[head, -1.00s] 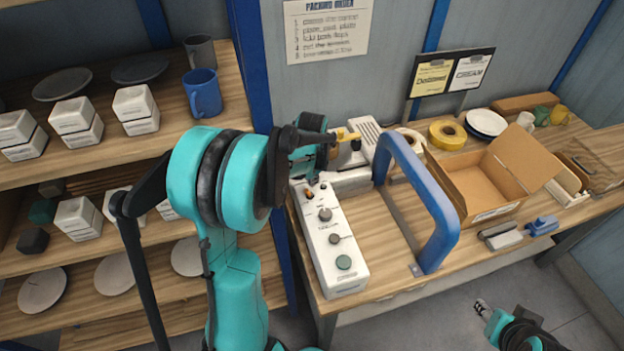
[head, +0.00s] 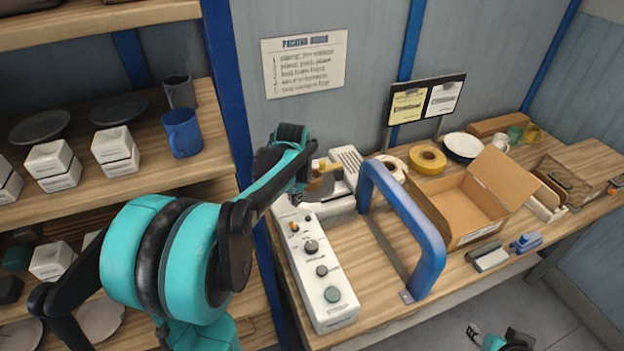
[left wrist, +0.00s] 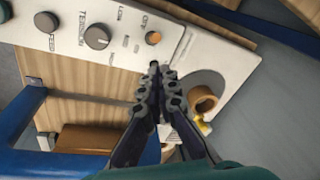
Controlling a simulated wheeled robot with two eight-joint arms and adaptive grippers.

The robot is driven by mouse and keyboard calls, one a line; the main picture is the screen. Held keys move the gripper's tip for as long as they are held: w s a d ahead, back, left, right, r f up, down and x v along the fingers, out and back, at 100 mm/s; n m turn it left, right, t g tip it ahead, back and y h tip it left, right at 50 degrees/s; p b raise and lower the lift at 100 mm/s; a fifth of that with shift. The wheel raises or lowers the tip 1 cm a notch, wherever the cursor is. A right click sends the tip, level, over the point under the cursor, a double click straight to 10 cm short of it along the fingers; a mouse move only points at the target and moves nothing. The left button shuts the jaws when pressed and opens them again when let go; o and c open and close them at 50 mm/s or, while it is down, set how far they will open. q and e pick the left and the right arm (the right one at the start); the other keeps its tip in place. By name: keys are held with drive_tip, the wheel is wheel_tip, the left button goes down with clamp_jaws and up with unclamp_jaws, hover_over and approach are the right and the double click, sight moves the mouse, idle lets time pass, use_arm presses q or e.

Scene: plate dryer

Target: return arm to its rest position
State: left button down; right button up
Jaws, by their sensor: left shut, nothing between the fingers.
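My left gripper (head: 297,196) is at the back end of the white control box (head: 331,300), mostly hidden behind my wrist in the head view. In the left wrist view its two dark fingers (left wrist: 156,80) are together at the tips, with nothing between them. They are over the edge of the control box (left wrist: 115,12), near the orange knob (left wrist: 153,38) and a brown roll (left wrist: 203,99). My left arm is raised and bent in front of the shelves. My right gripper (head: 474,333) is low at the bottom right, small and partly cut off; its opening is unclear.
A blue arched frame (head: 425,235) stands on the bench right of the control box. An open cardboard box (head: 470,210) and a yellow tape roll (head: 428,159) are further right. Shelves with a blue mug (head: 182,132) and white boxes are at left. Floor shows at lower right.

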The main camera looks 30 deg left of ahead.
use_arm(q)
drive_tip(key=s+d+f+t+b, duration=0.1)
drive_tip(key=s+d+f+b, duration=0.1)
drive_tip(key=s+d, duration=0.3)
drive_tip(key=s+d+f+n+t+b, duration=0.1)
drive_tip(key=s+d+f+t+b, duration=0.1)
drive_tip(key=s+d+b, duration=0.3)
drive_tip(key=s+d+f+t+h+b, duration=0.1)
drive_tip(key=s+d+f+t+b, duration=0.1)
drive_tip(key=s+d, duration=0.4)
drive_tip(key=shift+d+f+n+b, duration=0.3)
drive_tip(key=shift+d+f+b, duration=0.3)
drive_tip(key=shift+f+b, duration=0.2)
